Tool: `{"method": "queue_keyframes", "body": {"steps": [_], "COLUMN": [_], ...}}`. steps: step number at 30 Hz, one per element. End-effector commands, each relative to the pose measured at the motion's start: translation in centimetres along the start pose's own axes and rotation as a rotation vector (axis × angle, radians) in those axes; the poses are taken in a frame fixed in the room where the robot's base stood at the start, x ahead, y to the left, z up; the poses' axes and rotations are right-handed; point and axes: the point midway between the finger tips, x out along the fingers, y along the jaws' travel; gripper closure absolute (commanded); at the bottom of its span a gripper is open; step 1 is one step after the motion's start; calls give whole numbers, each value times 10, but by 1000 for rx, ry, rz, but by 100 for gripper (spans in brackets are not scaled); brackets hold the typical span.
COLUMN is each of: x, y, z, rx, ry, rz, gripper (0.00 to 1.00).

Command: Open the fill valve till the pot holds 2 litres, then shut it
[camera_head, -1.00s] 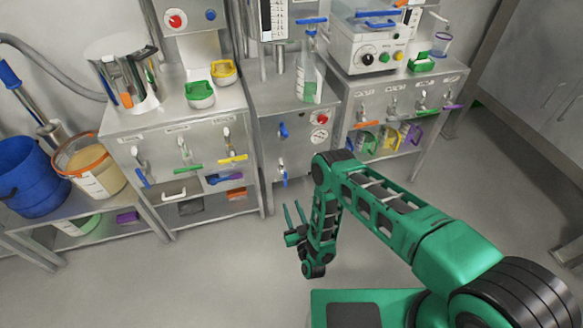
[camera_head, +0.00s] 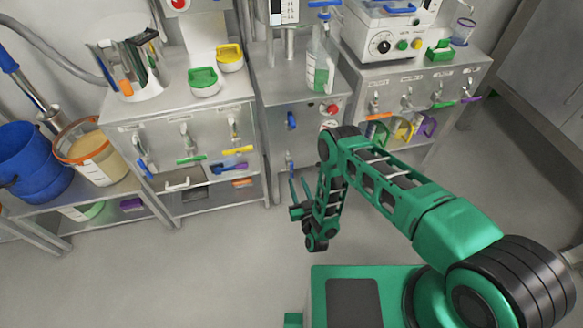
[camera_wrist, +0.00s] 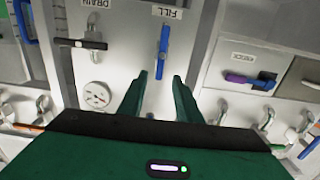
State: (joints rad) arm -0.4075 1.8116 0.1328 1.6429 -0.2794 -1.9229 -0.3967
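The fill valve has a blue lever (camera_wrist: 163,46) standing lengthwise in the wrist view beside its FILL label. It appears just past my gripper (camera_wrist: 160,77), whose two green fingers are apart with nothing between them. I cannot tell the remaining gap. In the head view my gripper (camera_head: 299,186) is low before the middle cabinet (camera_head: 275,95), near a small blue lever (camera_head: 289,162) that looks like the fill valve. A scaled vessel (camera_head: 285,10) above this cabinet is cut off at the top edge; I cannot tell whether it is the pot, nor its level.
The drain valve's dark lever (camera_wrist: 82,44) lies crosswise beside the fill valve, with a round gauge (camera_wrist: 96,95) nearby. A red knob (camera_head: 331,109), another blue handle (camera_head: 291,120) and a bottle of green liquid (camera_head: 320,72) are close. Open floor (camera_head: 190,265) lies left of my arm.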

Motion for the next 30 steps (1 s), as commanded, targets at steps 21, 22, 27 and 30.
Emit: {"method": "queue_keyframes", "body": {"steps": [21, 22, 27, 30], "x": [96, 97, 98, 98], "y": [1, 1, 1, 1], "z": [0, 0, 0, 0], "rx": [-1, -1, -1, -1], "ry": [0, 0, -1, -1], "rz": [1, 1, 1, 1], "gripper": [69, 69, 69, 69]}}
